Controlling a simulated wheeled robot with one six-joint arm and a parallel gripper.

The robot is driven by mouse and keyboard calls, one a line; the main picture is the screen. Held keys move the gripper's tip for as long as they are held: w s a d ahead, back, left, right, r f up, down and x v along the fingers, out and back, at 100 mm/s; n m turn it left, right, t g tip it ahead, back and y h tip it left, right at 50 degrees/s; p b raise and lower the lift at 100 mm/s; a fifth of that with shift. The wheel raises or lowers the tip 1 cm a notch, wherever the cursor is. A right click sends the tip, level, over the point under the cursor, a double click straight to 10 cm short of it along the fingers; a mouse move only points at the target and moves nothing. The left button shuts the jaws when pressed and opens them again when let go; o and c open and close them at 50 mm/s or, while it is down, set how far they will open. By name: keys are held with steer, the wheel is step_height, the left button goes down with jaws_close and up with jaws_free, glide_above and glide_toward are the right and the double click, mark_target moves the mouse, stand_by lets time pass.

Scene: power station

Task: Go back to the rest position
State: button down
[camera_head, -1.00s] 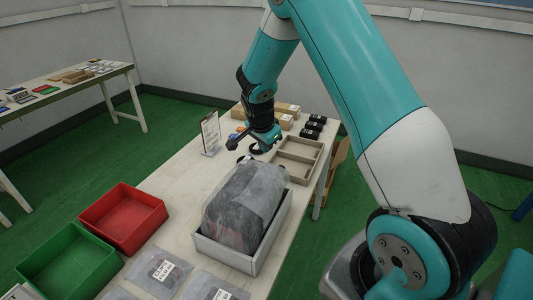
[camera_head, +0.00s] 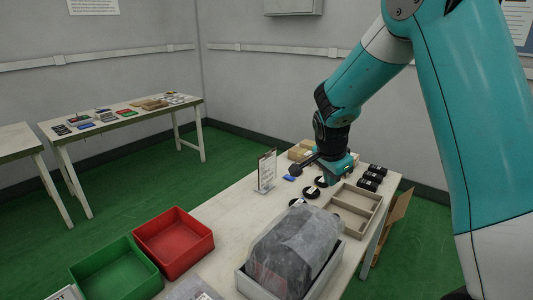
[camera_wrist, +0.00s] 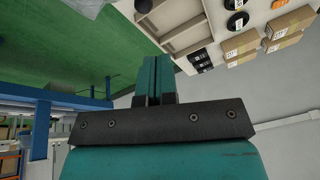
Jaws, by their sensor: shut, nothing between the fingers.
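My gripper (camera_wrist: 153,82) shows in the wrist view with its two teal fingers together and nothing between them. In the head view my gripper (camera_head: 333,172) is over the far part of the white work table (camera_head: 240,208), above the black round parts (camera_head: 320,183). Its fingertips are hard to make out there. My arm reaches in from the upper right, bent downward at the wrist.
A grey bin (camera_head: 249,283) with a wrapped grey object (camera_head: 292,250) stands near the front. A divided beige tray (camera_head: 352,208), black items (camera_head: 371,178), cardboard boxes (camera_head: 300,151) and a sign stand (camera_head: 266,171) are around my gripper. Red (camera_head: 174,242) and green (camera_head: 117,270) bins stand left.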

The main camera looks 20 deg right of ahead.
steer(key=s+a+r+n+y, duration=0.2)
steer(key=s+a+r+n, duration=0.3)
steer(key=a, duration=0.4)
steer(key=s+a+r+n+y, duration=0.25)
steer(key=s+a+n, duration=0.25)
steer(key=a+n, duration=0.25)
steer(key=s+a+r+n+g+y, duration=0.1)
steer(key=s+a+r+n, duration=0.1)
steer(key=s+a+n, duration=0.3)
steer(key=s+a+r+n+g+y, duration=0.1)
steer(key=s+a+n, duration=0.4)
steer(key=s, duration=0.6)
steer(key=shift+r+n+y, duration=0.45)
steer(key=shift+r+n, duration=0.05)
steer(key=shift+n, duration=0.25)
